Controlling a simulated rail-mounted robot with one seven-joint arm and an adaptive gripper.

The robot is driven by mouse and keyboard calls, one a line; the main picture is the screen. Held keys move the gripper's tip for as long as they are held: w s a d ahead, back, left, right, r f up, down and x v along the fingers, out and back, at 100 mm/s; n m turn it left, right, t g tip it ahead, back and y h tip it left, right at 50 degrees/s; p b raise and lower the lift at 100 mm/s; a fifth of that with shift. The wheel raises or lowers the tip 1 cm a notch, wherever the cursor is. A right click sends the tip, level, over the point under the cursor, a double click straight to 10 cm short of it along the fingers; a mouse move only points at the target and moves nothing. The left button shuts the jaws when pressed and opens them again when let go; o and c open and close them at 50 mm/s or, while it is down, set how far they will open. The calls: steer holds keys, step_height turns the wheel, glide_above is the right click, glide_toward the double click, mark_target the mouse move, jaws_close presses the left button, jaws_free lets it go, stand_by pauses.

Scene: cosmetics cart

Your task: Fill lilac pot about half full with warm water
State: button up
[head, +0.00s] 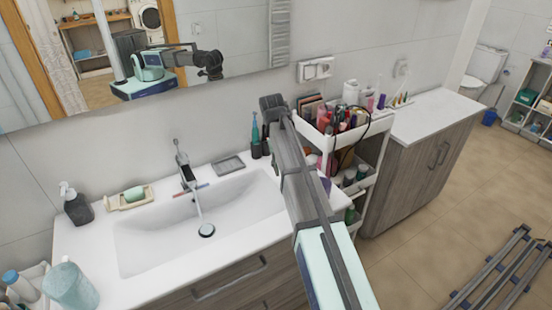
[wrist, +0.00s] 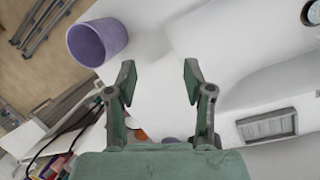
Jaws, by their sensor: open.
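The lilac pot (wrist: 97,42) is at the upper left in the wrist view, on the white counter near its edge. Its open mouth shows, and I cannot see any water in it. My gripper (wrist: 159,75) is open and empty, with the pot outside its fingers to the left. In the head view my arm hides most of that counter end; only a bit of lilac shows beside it. The white sink basin (head: 150,240) has a grey tap (head: 184,168) over it. A thin pale line, apparently running water, runs from the tap toward the drain (head: 206,230).
A white cart (head: 382,122) crowded with cosmetics stands right of the counter. A grey soap tray (head: 228,164), a soap dish (head: 130,199) and a dark dispenser (head: 77,207) line the sink's back. A mirror hangs behind.

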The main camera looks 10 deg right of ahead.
steer(key=shift+m, duration=0.4)
steer(key=shift+s+d+f, duration=0.4)
steer(key=shift+d, duration=0.3)
steer(key=shift+s+d+f, duration=0.35)
steer(key=shift+s+d, duration=0.1)
steer(key=shift+d, duration=0.25)
steer(key=shift+s+d+f, duration=0.4)
steer(key=shift+d, duration=0.3)
